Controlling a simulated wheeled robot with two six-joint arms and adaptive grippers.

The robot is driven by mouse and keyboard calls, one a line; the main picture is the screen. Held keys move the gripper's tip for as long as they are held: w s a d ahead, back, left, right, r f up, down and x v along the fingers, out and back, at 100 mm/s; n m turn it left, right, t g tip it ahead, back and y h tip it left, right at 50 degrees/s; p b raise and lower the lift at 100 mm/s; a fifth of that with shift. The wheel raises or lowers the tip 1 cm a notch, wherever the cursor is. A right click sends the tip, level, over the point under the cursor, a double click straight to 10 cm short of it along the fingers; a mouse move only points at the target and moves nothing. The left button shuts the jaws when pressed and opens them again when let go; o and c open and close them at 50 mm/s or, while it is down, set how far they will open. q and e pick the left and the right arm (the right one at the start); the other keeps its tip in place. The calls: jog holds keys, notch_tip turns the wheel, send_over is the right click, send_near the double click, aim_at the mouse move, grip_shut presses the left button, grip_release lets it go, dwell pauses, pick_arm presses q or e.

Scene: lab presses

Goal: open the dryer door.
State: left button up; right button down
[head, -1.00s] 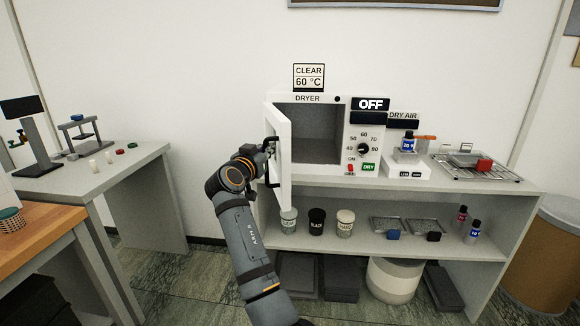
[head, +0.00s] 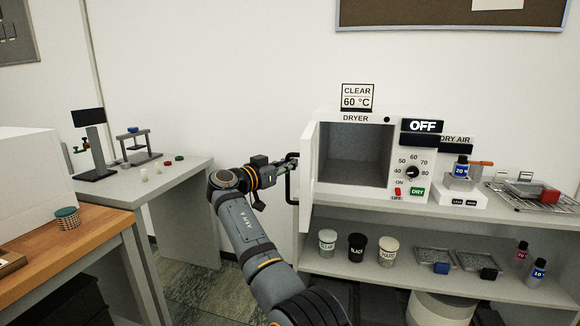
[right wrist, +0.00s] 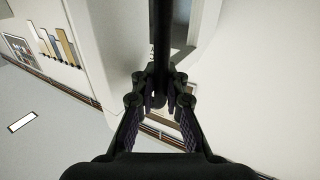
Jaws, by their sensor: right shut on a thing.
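The white dryer (head: 323,186) stands on the shelf unit with its door (head: 308,165) swung wide open to the left, so its dark empty chamber (head: 356,155) shows. The door carries a black bar handle (head: 290,182) on its outer face. My right gripper (head: 291,160) is at the upper part of this handle. In the right wrist view the fingers (right wrist: 160,98) are closed around the dark handle bar (right wrist: 161,40), with the white door beside it. The dryer's display reads OFF. My left gripper is in neither view.
A grey side table (head: 190,170) with small instruments stands to the left, and a wooden bench (head: 75,240) at the front left. Several cups, including a black cup (head: 357,247), and trays sit on the lower shelf. Open floor lies between table and shelf.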

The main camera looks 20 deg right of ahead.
jog(key=shift+a+f, duration=0.1)
jog(key=shift+f, duration=0.15)
jog(key=c, duration=1.7)
grip_release()
jog(key=shift+c, duration=0.2)
jog(key=o, duration=0.3)
jog(key=shift+s+a+r, duration=0.1)
jog(key=shift+a+r, duration=0.1)
jog(key=shift+o, duration=0.2)
jog(key=shift+d, duration=0.15)
